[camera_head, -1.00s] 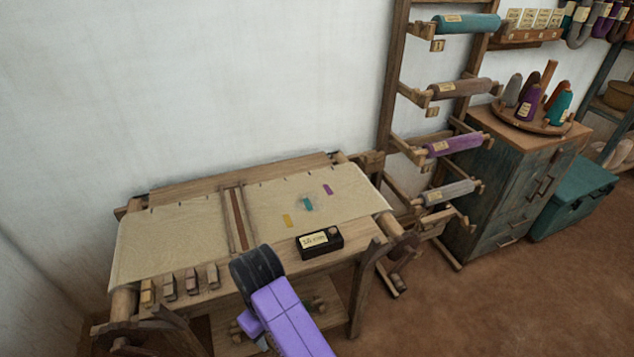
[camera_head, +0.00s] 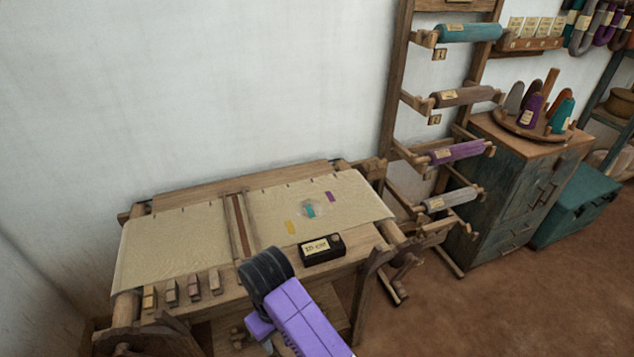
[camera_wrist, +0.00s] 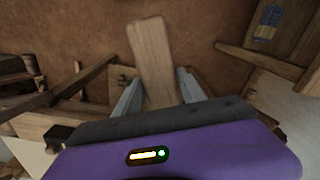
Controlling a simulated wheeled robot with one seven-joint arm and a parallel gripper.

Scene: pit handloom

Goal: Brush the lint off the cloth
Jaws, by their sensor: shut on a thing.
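The cream cloth (camera_head: 360,195) lies stretched over the loom in the head view. A pale grey, fuzzy patch that looks like lint (camera_head: 311,208) sits on its right half, around a teal mark. Yellow and purple marks lie to either side of it. In the wrist view my gripper (camera_wrist: 160,92) is shut on a flat wooden piece (camera_wrist: 151,48), which looks like a brush handle. Its far end points toward the brown floor; any bristles are hidden. In the head view my arm is in front of the loom, and the gripper is mostly hidden below it.
A black labelled box (camera_head: 322,249) stands on the loom's front beam. Several small wooden blocks (camera_head: 193,289) line the front left. A rack of yarn rolls (camera_head: 458,152) and a teal-grey cabinet (camera_head: 500,205) stand to the right. Brown floor (camera_head: 480,310) is open at the front right.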

